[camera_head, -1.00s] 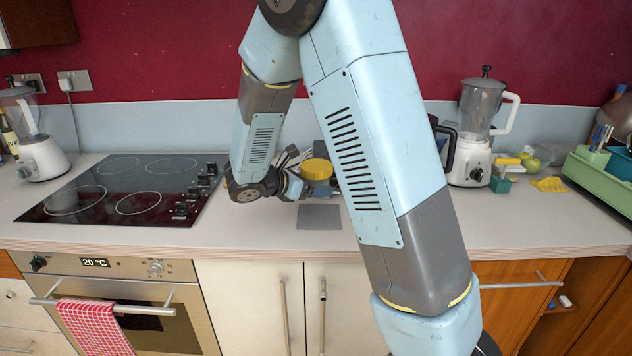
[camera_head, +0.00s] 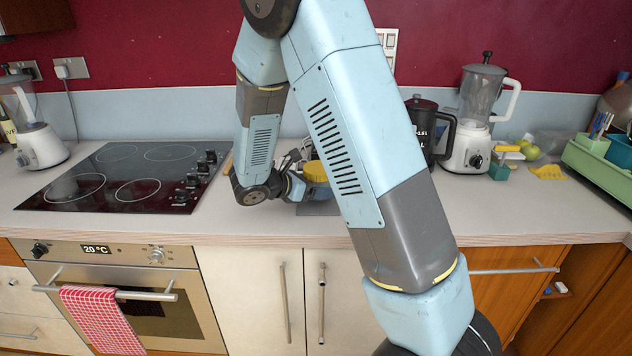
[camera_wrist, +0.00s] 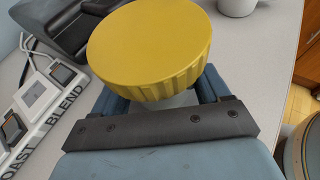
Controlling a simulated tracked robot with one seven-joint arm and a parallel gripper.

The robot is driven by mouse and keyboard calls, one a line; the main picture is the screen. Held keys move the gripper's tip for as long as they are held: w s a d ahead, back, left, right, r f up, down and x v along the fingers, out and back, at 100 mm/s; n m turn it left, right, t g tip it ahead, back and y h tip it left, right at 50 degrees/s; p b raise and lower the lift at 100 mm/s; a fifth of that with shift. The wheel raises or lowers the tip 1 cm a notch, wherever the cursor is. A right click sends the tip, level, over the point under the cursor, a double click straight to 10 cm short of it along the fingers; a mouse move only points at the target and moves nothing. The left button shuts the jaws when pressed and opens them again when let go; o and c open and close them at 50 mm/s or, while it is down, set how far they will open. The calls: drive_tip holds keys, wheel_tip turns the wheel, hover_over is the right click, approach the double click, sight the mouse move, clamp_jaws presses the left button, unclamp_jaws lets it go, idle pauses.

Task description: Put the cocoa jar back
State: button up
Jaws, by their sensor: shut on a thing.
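The cocoa jar appears to be the jar with the wide ribbed yellow lid (camera_wrist: 150,48). Its lid fills the middle of the wrist view and hides most of the body below. My gripper (camera_wrist: 165,97) is shut on the jar, with a blue-grey finger on each side under the lid. In the head view the yellow lid (camera_head: 316,171) shows between my arm links, low over the counter. My arm hides much of the jar there. I cannot tell whether the jar touches the counter.
A grey pad (camera_head: 318,208) lies on the counter by my gripper. A dark kettle (camera_head: 424,130) and a blender (camera_head: 478,120) stand right; the hob (camera_head: 125,180) is left. The wrist view shows a labelled switch panel (camera_wrist: 40,98) and white mug (camera_wrist: 237,6).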

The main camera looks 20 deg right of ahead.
drive_tip(key=shift+f, duration=0.35)
idle(0.3)
drive_tip(key=shift+f, duration=0.55)
drive_tip(key=shift+f, duration=0.15)
idle(0.3)
drive_tip(key=o, duration=1.4)
drive_tip(key=shift+a, duration=0.1)
drive_tip(key=v, duration=1.3)
drive_tip(key=shift+s+a, duration=0.15)
drive_tip(key=shift+a, duration=0.1)
drive_tip(key=shift+c, duration=0.3)
clamp_jaws()
